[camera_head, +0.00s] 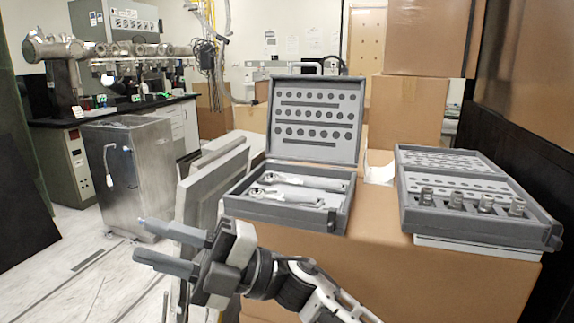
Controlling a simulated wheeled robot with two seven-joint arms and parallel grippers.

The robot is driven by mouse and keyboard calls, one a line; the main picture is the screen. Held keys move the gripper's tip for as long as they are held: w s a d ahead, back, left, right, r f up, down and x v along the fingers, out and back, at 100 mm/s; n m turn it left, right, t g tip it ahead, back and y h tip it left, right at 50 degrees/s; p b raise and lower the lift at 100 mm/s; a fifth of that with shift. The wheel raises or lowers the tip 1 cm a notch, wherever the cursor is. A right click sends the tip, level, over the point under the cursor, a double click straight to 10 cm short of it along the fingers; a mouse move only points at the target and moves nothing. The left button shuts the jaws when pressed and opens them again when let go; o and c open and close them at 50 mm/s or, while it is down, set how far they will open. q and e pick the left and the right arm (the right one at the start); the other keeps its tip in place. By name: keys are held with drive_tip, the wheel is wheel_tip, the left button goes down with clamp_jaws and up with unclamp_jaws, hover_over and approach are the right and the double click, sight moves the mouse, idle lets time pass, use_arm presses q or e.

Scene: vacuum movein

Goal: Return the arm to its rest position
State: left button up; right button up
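My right gripper (172,248) is in the lower left-centre of the head view, its arm coming in from the bottom right. Its two grey fingers point left and are apart with nothing between them. It is in front of the cardboard box top and clear of the tool cases. An open grey case (340,216) with wrench-like tools (290,190) stands to the right of and beyond the gripper. My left gripper is not in view.
A second open grey case (480,230) holding several metal fittings (456,198) stands at the right on the cardboard box (400,275). Grey panels (212,185) lean behind my gripper. A metal cabinet (140,175) stands at the left. The floor (95,262) at lower left is mostly clear.

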drive_tip(key=w+d+f+m+t+h, duration=0.2)
drive_tip(key=d+f+m+t+h, duration=0.5)
drive_tip(key=d+f+m+t, duration=0.5)
drive_tip(key=w+d+f+m+t+h, duration=0.2)
drive_tip(key=d+f+m+t+h, duration=0.6)
drive_tip(key=m, duration=0.9)
drive_tip(key=s+d+f+m+g+h, duration=0.2)
drive_tip(key=s+d+f+m, duration=0.1)
drive_tip(key=s+f, duration=0.4)
drive_tip(key=s+d+f+m+g+h, duration=0.2)
drive_tip(key=s+d+f+g, duration=0.1)
drive_tip(key=s+d+f, duration=0.3)
wheel_tip(320, 180, down, 3)
drive_tip(key=shift+s+r+m+h, duration=0.15)
drive_tip(key=shift+s+m+h, duration=0.2)
drive_tip(key=shift+s, duration=0.7)
